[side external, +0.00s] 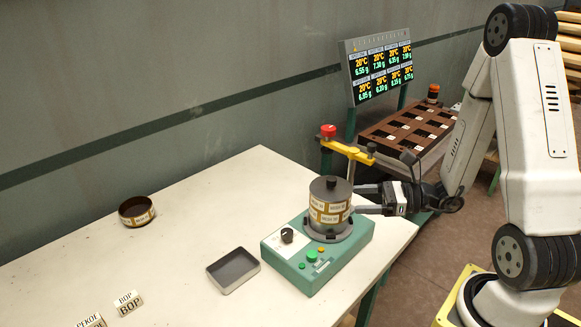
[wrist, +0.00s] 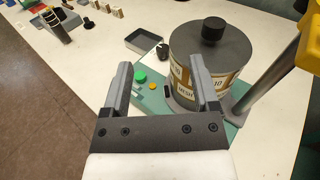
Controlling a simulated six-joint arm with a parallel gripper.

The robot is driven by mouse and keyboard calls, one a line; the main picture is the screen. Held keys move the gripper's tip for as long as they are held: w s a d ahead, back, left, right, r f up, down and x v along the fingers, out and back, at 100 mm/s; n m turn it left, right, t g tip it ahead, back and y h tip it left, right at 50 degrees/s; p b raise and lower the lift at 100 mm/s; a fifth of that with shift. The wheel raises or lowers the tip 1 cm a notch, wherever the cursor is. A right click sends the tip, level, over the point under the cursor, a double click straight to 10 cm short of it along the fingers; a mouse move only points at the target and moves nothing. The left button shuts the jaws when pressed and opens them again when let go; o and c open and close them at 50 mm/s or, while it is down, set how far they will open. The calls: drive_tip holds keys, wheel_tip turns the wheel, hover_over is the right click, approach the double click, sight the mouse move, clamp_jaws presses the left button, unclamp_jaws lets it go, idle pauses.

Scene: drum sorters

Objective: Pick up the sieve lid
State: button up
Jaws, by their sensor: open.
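The sieve lid (side external: 322,190) is a dark grey round cover with a black knob. It sits on top of a stack of sieves (side external: 330,212) with tan-and-white mesh labels, on the green shaker base (side external: 300,277). In the wrist view the lid (wrist: 189,47) shows beyond and right of my right finger, its knob upright. My gripper (side external: 359,199) is open and empty, level with the upper stack and just right of it in the side view.
A yellow clamp arm (side external: 347,152) on a post stands close behind the stack. A shallow dark tray (side external: 233,283) lies left of the base.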

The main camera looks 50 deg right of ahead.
sight(338, 189)
drive_tip(key=shift+w+d+r+m+t+h, duration=0.15)
drive_tip(key=shift+w+d+m+t+h, duration=0.6)
drive_tip(key=shift+w+d+m+t, duration=0.1)
drive_tip(key=shift+w+d+r+m+t+h, duration=0.1)
drive_tip(key=shift+w+d+m+t+h, duration=0.65)
drive_tip(key=shift+d+m+t, duration=0.1)
drive_tip(key=shift+x, duration=2.55)
drive_tip(key=shift+a, duration=0.1)
clamp_jaws()
